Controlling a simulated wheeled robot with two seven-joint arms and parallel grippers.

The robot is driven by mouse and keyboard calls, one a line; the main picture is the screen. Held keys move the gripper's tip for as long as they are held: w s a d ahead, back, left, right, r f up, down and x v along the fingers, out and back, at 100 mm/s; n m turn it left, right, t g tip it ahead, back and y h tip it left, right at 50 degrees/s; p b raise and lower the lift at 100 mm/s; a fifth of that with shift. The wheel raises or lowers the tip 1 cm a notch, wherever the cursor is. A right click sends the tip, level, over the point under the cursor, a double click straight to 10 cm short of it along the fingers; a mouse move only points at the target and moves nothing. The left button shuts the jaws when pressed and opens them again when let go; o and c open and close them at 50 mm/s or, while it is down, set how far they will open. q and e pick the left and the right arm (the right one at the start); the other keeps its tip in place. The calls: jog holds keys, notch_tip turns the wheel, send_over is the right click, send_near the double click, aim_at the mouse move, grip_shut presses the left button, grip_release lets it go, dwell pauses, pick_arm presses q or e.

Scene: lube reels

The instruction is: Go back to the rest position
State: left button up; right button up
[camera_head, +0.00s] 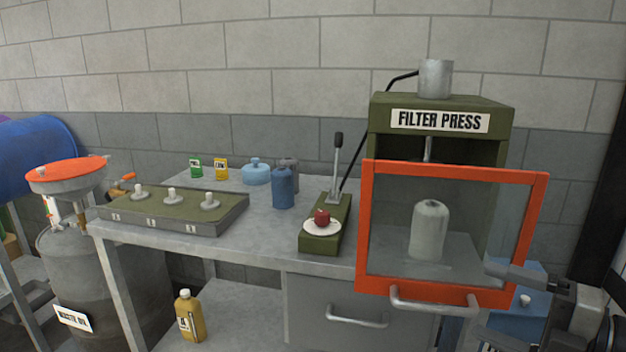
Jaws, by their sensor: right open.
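My right gripper (489,302) is at the lower right, by the lower right corner of the filter press door (545,215). It is open, with nothing seen between its fingers. Its upper finger overlaps the door frame in the picture; I cannot tell whether they touch. The door has an orange frame, a clear pane and a grey handle (433,306) at its bottom. A pale grey cylinder (429,230) shows through the pane. The green filter press (385,115) stands behind the door. My left gripper is not in view.
The grey bench (265,235) carries a green tray with white knobs (170,212), a blue bottle (283,187) and a lever pump with a red knob (322,217). A waste oil drum (85,275) stands at left. A blue box (525,305) is behind my right gripper.

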jog(key=s+a+f+m+t+h+b, duration=0.15)
jog(key=f+m+h, duration=0.25)
jog(key=f+m, duration=0.6)
jog(key=s+a+f+m+t+h+b, duration=0.1)
jog(key=s+f+m+t+h, duration=0.2)
jog(key=f+m, duration=0.65)
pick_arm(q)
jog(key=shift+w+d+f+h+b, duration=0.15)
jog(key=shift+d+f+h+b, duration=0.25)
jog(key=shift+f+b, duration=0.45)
pick_arm(e)
jog(key=s+a+f+m+g+h, duration=0.1)
jog(key=s+a+f+m+g, duration=0.1)
jog(key=f, duration=0.4)
jog(key=s+a+f+m+g+h, duration=0.1)
jog(key=s+a+f+m+g, duration=0.2)
jog(key=s+a+f, duration=0.3)
jog(key=shift+s+a+m+h, duration=0.3)
jog(key=shift+a+m, duration=0.15)
jog(key=shift+m, duration=0.2)
jog(key=shift+w+f, duration=0.1)
